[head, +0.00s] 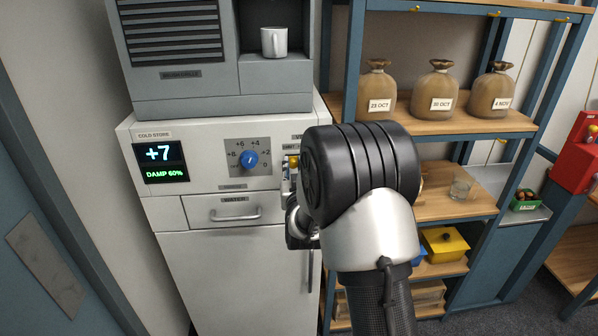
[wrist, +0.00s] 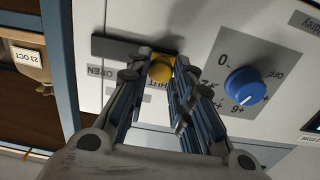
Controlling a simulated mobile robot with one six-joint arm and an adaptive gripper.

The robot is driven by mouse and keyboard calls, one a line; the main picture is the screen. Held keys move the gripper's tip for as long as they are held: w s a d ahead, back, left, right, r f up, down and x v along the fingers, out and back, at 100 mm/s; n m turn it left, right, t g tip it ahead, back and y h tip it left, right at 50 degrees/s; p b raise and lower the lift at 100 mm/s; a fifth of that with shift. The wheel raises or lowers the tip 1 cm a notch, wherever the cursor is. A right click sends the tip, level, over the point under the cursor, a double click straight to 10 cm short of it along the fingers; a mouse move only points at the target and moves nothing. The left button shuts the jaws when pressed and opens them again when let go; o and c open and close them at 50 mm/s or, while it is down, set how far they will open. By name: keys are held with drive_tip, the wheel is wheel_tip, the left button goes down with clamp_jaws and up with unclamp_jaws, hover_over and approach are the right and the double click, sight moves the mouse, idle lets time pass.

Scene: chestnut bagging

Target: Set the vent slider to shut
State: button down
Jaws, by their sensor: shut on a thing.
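The vent slider's yellow knob (wrist: 161,69) sits between my two fingertips in the wrist view. My gripper (wrist: 160,76) is shut on it. The dark slider track (wrist: 112,48) runs left from the knob above the OPEN label (wrist: 97,72). A label partly covered by my fingers, reading "HUT", lies by the knob, so the knob is at the SHUT side. Whether it is against its end stop is hidden by my fingers. In the head view the yellow knob (head: 294,162) shows at the right of the cold store's panel (head: 205,182), and my wrist covers most of the slider.
A blue dial (wrist: 246,86) is close beside my fingers; it also shows in the head view (head: 248,160). A drawer handle (head: 236,214) is below. Shelving with several sacks (head: 437,90) stands at right, with a glass (head: 461,187) on a lower shelf.

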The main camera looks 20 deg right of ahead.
drive_tip(key=shift+w+a+r, duration=0.1)
drive_tip(key=shift+a+r, duration=0.05)
drive_tip(key=shift+r, duration=0.05)
drive_tip(key=c, duration=1.4)
unclamp_jaws()
drive_tip(key=shift+w+a, duration=0.1)
drive_tip(key=shift+a, duration=0.05)
drive_tip(key=shift+f, duration=0.1)
drive_tip(key=shift+s, duration=0.2)
drive_tip(key=v, duration=1.1)
drive_tip(key=shift+s, duration=0.35)
drive_tip(key=s+a+f+n+g+y+b, duration=0.2)
drive_tip(key=s+a+g+y+b, duration=0.35)
drive_tip(key=s, duration=0.45)
drive_tip(key=s+a+f+g, duration=0.1)
drive_tip(key=s+g, duration=0.1)
drive_tip(key=s, duration=0.5)
drive_tip(key=s+a+f+g+b, duration=0.1)
drive_tip(key=s+g, duration=0.2)
drive_tip(key=s, duration=0.5)
drive_tip(key=s+a+f+n+g+b, duration=0.1)
drive_tip(key=s+a+g, duration=0.1)
drive_tip(key=s, duration=0.6)
drive_tip(key=shift+f, duration=0.35)
